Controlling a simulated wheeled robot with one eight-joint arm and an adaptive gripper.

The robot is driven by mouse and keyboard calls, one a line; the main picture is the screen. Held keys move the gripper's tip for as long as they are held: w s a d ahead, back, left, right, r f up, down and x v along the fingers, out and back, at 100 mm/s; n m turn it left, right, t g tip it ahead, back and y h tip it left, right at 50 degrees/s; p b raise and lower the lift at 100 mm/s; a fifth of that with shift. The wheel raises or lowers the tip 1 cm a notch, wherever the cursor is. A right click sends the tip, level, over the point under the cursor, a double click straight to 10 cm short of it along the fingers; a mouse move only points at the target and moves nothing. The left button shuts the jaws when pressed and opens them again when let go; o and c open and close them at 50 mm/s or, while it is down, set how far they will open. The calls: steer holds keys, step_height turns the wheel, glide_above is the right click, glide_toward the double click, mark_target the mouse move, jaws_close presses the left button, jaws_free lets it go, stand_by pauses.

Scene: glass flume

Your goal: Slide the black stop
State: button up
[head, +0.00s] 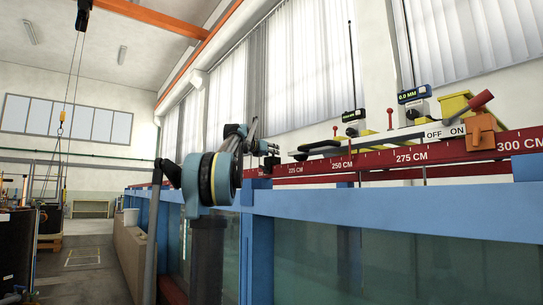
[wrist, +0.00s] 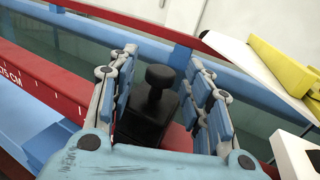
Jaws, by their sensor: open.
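The black stop (wrist: 150,108) has a round knob on top and sits at the red rail in the wrist view. My open gripper (wrist: 166,62) has its blue-padded fingers on either side of the stop, with gaps visible beside the knob. I cannot tell whether a finger touches the stop's lower body. In the head view my gripper (head: 268,148) is small and far off, low over the rail near the 225 CM mark. The stop is not clear there.
The red rail (head: 440,150) with centimetre marks runs along the blue flume frame (head: 420,205) above glass walls. A carriage with yellow parts (head: 455,104), an OFF/ON plate and an orange block (head: 483,133) stands on the rails to the right of my gripper.

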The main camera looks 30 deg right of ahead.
steer(key=shift+x, duration=1.3)
jaws_close()
